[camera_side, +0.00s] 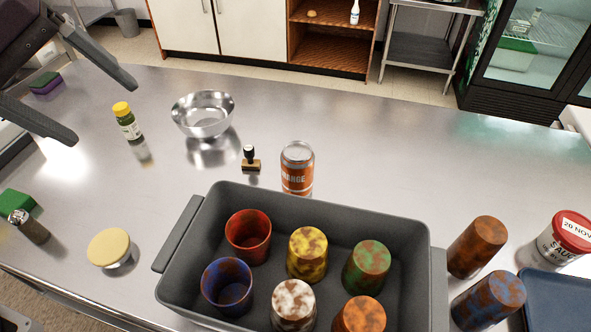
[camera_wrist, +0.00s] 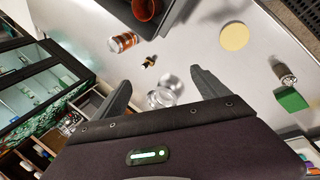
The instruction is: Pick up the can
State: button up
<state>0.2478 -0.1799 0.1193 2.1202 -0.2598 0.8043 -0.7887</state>
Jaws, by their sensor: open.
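The can (camera_side: 297,170) is orange with a silver top and the letters "ANGE" showing. It stands upright on the steel counter, just behind the grey bin. In the wrist view the can (camera_wrist: 123,42) is beyond my fingertips, up and to the left. My gripper (camera_side: 103,112) is open and empty at the upper left of the side view, well apart from the can. In the wrist view my gripper (camera_wrist: 161,78) has its two fingers spread wide, with the metal bowl showing between them.
A grey bin (camera_side: 205,212) with several stained cups is in front of the can. A stamp (camera_side: 250,160), a metal bowl (camera_side: 203,115) and a yellow-capped bottle (camera_side: 127,122) stand left of it. Two cups (camera_side: 476,247) stand right of the bin. Counter right of the can is clear.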

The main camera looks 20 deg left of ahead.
aim_at(295, 152)
jog(key=w+d+f+n+g, duration=0.1)
jog(key=w+d+f+n, duration=0.6)
jog(key=w+d, duration=0.4)
jog(key=w+d+f+n, duration=0.2)
jog(key=d+f+n, duration=0.1)
jog(key=f, duration=0.1)
jog(key=w+d+f+n, duration=0.2)
jog(key=d+f+n, duration=0.1)
jog(key=f, duration=0.1)
jog(key=w+d+f+n, duration=0.2)
jog(key=d+f+n, duration=0.1)
jog(key=d+f, duration=0.1)
jog(key=shift+w+h, duration=0.25)
jog(key=shift+h, duration=0.15)
jog(key=shift+g, duration=0.3)
jog(key=x, duration=0.7)
jog(key=shift+a+f, duration=0.25)
jog(key=shift+a, duration=0.15)
jog(key=shift+r, duration=0.15)
grip_shut()
